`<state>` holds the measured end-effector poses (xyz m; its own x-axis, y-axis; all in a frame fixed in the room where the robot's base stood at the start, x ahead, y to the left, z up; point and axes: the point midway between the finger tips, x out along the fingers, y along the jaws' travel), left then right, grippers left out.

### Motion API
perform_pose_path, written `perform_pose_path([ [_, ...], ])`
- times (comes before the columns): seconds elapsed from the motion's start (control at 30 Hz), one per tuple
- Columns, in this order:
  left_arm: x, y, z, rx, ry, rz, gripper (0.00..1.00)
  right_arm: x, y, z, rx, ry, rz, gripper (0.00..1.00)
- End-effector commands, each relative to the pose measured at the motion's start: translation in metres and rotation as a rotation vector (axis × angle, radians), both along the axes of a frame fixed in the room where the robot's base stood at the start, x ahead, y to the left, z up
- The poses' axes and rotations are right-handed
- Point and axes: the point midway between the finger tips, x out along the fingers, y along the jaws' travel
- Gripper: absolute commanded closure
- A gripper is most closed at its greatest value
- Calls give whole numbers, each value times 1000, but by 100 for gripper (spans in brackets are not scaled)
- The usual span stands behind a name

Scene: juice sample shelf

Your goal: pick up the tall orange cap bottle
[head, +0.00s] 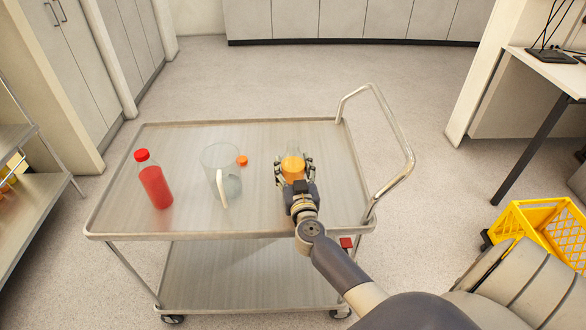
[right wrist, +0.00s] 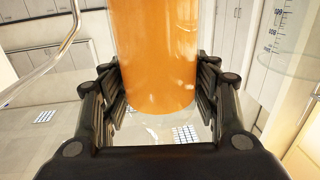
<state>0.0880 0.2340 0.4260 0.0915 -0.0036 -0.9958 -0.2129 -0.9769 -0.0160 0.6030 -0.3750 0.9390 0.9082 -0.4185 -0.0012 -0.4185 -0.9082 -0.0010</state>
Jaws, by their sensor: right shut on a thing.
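A clear bottle of orange juice (head: 292,168) is over the right part of the cart top. Its upper part looks clear, and I see no cap on it. My right gripper (head: 295,176) is shut around its body from the near side. In the right wrist view the bottle (right wrist: 155,50) fills the space between the fingers (right wrist: 160,95). I cannot tell whether its base touches the cart. A small orange cap (head: 242,161) lies on the cart to the left of the bottle. My left gripper is not in view.
The steel cart (head: 262,219) also bears a clear empty pitcher (head: 222,160), left of my gripper, and a red bottle with red cap (head: 154,182) farther left. A curved cart handle (head: 395,135) rises at right. A yellow crate (head: 540,220) stands on the floor at right.

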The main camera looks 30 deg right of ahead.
Motion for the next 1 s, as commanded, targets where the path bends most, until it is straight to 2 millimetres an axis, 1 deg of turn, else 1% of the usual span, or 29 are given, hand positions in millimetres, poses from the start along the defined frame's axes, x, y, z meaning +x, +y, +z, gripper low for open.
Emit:
perform_pose_path([
  [0.03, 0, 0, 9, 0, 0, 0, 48, 1, 0, 14, -2, -5, 0, 86],
  [0.1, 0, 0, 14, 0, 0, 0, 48, -2, 0, 20, -2, -2, 0, 86],
  [0.13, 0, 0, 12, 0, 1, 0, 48, -9, -1, 16, -3, 0, 0, 86],
  [0.17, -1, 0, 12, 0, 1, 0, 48, -15, -1, 16, -3, 1, 0, 86],
  [0.27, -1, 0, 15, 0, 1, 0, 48, -36, -2, 18, -4, 1, 1, 86],
  [0.5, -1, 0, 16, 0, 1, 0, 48, -93, -5, 22, -4, 2, 0, 86],
  [0.7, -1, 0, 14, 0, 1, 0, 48, -130, -6, 26, -3, -1, 1, 86],
  [0.83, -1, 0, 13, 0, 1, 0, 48, -146, -7, 27, -3, -1, 0, 86],
  [1.0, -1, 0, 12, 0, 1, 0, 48, -157, -8, 29, -3, -3, 0, 86],
])
